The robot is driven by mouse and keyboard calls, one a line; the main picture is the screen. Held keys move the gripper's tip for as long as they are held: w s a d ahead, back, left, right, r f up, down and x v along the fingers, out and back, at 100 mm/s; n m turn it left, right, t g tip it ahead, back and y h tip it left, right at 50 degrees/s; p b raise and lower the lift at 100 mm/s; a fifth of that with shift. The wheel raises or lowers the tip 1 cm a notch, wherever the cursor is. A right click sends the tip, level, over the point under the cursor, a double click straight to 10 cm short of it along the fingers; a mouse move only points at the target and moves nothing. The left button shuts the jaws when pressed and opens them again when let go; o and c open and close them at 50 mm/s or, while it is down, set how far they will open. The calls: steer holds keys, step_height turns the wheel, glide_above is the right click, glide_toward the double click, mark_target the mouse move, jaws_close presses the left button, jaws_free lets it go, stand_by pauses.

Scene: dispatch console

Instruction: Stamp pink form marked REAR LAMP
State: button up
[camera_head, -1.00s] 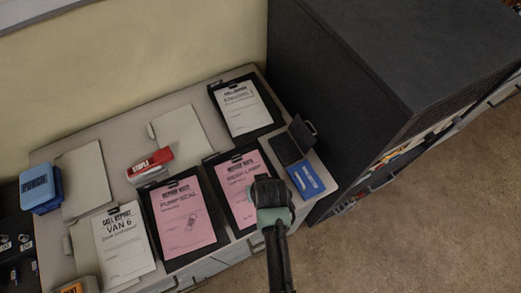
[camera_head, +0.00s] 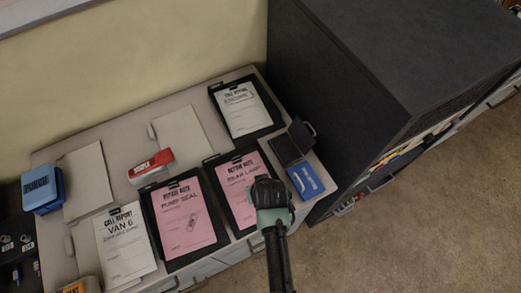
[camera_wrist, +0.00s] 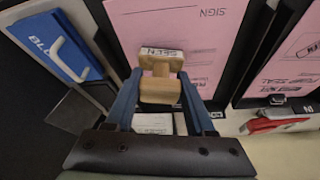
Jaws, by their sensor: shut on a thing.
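The pink form marked REAR LAMP (camera_head: 236,187) lies on a black clipboard at the front right of the desk. My gripper (camera_head: 270,195) is over its lower right part and hides some of it. In the wrist view my gripper (camera_wrist: 160,90) is shut on a wooden stamp (camera_wrist: 160,91). The stamp's label looks like SEEN, upside down. The pink sheet (camera_wrist: 178,35) with the word SIGN shows beyond the stamp. I cannot tell whether the stamp touches the paper.
Left of the form lie the pink PUMP SEAL form (camera_head: 184,215) and the white VAN 6 report (camera_head: 124,242). A tall dark cabinet (camera_head: 345,90) stands close on the right.

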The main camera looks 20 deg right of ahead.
steer(key=shift+r+p, duration=2.9)
steer(key=shift+r, duration=0.45)
steer(key=shift+f, duration=0.15)
